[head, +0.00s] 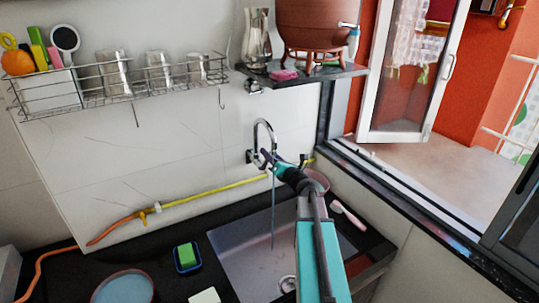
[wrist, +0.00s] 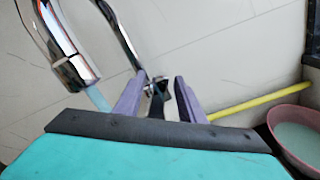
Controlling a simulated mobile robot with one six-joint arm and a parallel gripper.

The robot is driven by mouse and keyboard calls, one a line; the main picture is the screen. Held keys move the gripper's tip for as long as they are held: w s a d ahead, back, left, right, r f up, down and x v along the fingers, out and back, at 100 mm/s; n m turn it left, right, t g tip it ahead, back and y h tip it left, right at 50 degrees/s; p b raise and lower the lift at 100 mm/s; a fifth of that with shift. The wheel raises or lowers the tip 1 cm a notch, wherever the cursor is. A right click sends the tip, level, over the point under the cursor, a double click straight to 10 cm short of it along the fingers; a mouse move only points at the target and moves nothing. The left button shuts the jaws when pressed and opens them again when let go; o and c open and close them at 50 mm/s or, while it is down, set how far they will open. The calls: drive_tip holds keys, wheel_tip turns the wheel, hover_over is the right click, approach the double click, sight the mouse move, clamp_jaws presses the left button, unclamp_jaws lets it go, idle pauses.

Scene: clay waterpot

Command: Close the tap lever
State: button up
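The chrome wall tap (head: 263,131) is above the sink, and a thin stream of water (head: 273,215) falls from it into the basin. In the wrist view its curved spout (wrist: 62,45) is at the upper left, with water (wrist: 97,98) coming out. My gripper (head: 267,158) is at the tap's base by the wall. In the wrist view my gripper (wrist: 160,88) has its two purple fingers apart. A small dark and chrome part of the tap, perhaps the lever (wrist: 158,86), shows in the gap between them. I cannot tell whether the fingers touch it.
The sink (head: 240,250) lies below my arm. A yellow hose (head: 200,193) runs along the wall. A pink bowl (wrist: 297,135) is at the right. A shelf (head: 340,71) with a clay waterpot (head: 317,22) is above. A wire rack (head: 110,85) is at upper left.

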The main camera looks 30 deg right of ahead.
drive_tip(key=shift+w, duration=0.1)
clamp_jaws()
drive_tip(key=shift+d, duration=0.35)
drive_tip(key=shift+a, duration=0.25)
